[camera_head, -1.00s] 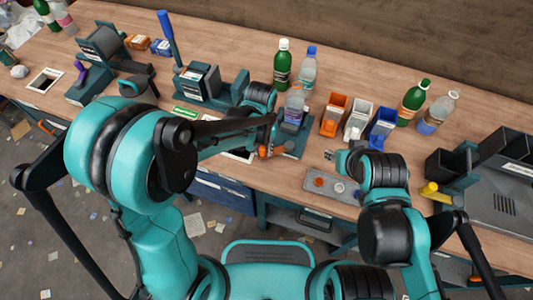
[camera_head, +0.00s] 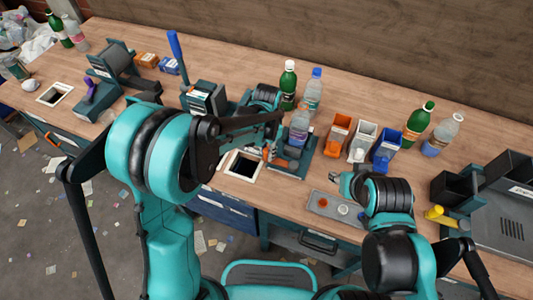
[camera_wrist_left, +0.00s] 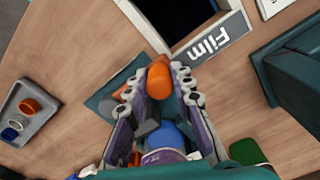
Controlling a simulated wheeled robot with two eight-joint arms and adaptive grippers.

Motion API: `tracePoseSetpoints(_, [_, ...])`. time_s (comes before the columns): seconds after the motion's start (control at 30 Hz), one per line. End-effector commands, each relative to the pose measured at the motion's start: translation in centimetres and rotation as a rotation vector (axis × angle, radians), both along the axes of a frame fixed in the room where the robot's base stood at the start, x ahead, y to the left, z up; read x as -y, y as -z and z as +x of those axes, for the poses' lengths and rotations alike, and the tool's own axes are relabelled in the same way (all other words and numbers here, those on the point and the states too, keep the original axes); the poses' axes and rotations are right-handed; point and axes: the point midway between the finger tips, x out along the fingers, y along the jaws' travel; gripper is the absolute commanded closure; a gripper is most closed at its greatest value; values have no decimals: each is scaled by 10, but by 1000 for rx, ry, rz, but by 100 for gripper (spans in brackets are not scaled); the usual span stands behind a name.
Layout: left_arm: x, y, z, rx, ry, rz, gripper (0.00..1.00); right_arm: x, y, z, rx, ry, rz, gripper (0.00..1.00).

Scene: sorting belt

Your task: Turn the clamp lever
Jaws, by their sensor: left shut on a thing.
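The orange clamp lever (camera_head: 268,154) stands at the near-left side of the teal clamp base (camera_head: 293,168) on the bench. A clear bottle (camera_head: 299,128) stands upright at the clamp. My left gripper (camera_head: 273,143) is at the lever; in the left wrist view the fingers (camera_wrist_left: 168,85) are shut on the orange lever (camera_wrist_left: 158,80), whose rounded end shows between the tips. A blue cap (camera_wrist_left: 168,135) shows below the fingers there. My right gripper (camera_head: 335,178) is over the bench near the small grey tray; its fingers are mostly hidden by its wrist.
A hole (camera_head: 242,166) labelled "Film" lies left of the clamp. Orange (camera_head: 339,134), white (camera_head: 362,140) and blue (camera_head: 385,147) bins stand to the right. The grey tray (camera_head: 336,208) lies in front. Green (camera_head: 288,84) and clear bottles stand behind the clamp.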

Motion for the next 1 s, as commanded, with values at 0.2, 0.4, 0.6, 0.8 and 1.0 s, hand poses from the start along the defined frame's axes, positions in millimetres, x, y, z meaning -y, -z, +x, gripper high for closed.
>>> tracePoseSetpoints(0.2, [1,0,2,0,22,0,100,0,0,0,0,0,0,60])
tracePoseSetpoints(0.4, [1,0,3,2,23,0,100,0,0,0,0,0,0,60])
tracePoseSetpoints(0.6, [1,0,3,3,22,0,59,0,0,0,0,0,0,60])
tracePoseSetpoints(0.8, [1,0,2,2,22,0,55,0,0,0,0,0,0,60])
tracePoseSetpoints(1.0, [1,-5,2,0,21,0,55,0,0,0,0,0,0,60])
